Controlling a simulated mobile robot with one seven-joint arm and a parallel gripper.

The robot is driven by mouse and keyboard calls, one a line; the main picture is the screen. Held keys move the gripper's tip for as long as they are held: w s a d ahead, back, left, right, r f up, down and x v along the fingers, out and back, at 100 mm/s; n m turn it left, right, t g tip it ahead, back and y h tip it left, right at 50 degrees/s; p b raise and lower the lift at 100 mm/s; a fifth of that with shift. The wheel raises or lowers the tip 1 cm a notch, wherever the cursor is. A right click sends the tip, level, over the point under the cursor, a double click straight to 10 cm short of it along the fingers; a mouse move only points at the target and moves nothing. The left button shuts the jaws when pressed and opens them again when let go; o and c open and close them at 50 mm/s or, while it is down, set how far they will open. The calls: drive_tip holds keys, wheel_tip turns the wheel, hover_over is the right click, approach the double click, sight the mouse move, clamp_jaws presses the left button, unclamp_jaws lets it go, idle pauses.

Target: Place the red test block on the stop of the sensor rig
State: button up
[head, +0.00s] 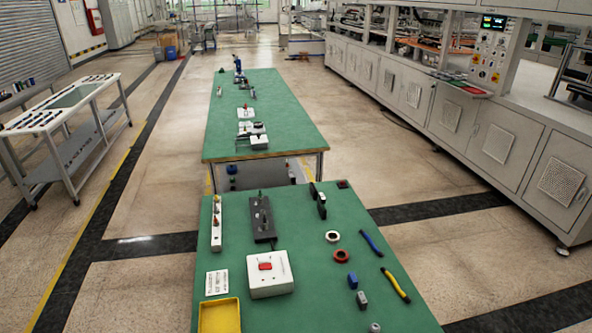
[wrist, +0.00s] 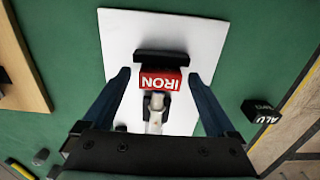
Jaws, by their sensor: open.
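In the wrist view, the red test block (wrist: 161,78) is marked IRON, upside down in the picture. It is on or just over the white plate (wrist: 205,35) of the sensor rig and appears to meet the black stop bar (wrist: 160,57). A pale cylindrical sensor (wrist: 156,118) with a dark collar points at the block's near side. My gripper (wrist: 157,77) is open, with one blue finger left of the block and one right, a gap showing on both sides. My gripper is not seen in the head view.
A black block marked ALU (wrist: 263,112) lies right of the plate, near the table edge. A wooden board (wrist: 20,65) is at the left. In the head view, the near green table (head: 310,290) holds a yellow tray (head: 237,316) and a white box (head: 272,287).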

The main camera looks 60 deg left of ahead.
wheel_tip(320, 180, up, 12)
drive_tip(key=shift+f, duration=0.15)
idle(0.3)
drive_tip(key=w+a+r+m+t+y, duration=0.3)
drive_tip(key=w+r+t, duration=0.2)
drive_tip(key=w+r, duration=0.7)
drive_tip(key=w+d+r+m+t+y, duration=0.15)
drive_tip(key=w+r+t, duration=0.25)
drive_tip(key=w+r, duration=0.45)
drive_tip(key=w+d+r+m+t, duration=0.25)
drive_tip(key=w+r+t, duration=0.2)
drive_tip(key=r, duration=0.75)
drive_tip(key=d+r+m+t+h, duration=0.15)
drive_tip(key=d+r+t, duration=0.3)
drive_tip(key=r, duration=0.75)
drive_tip(key=d+r+m+t, duration=0.25)
drive_tip(key=d+r, duration=0.35)
drive_tip(key=r, duration=0.6)
drive_tip(key=s+d+r+m+t+h, duration=0.1)
drive_tip(key=s+d+r+t, duration=0.2)
drive_tip(key=s+r, duration=0.2)
drive_tip(key=s+d+r+m+t+h, duration=0.1)
drive_tip(key=s+d+r+t+h, duration=0.1)
drive_tip(key=r, duration=0.8)
drive_tip(key=s+d+t, duration=0.1)
drive_tip(key=s+t, duration=0.1)
drive_tip(key=s, duration=0.1)
drive_tip(key=shift+s+d+m, duration=0.2)
drive_tip(key=shift+d+m, duration=0.1)
drive_tip(key=shift+d, duration=0.05)
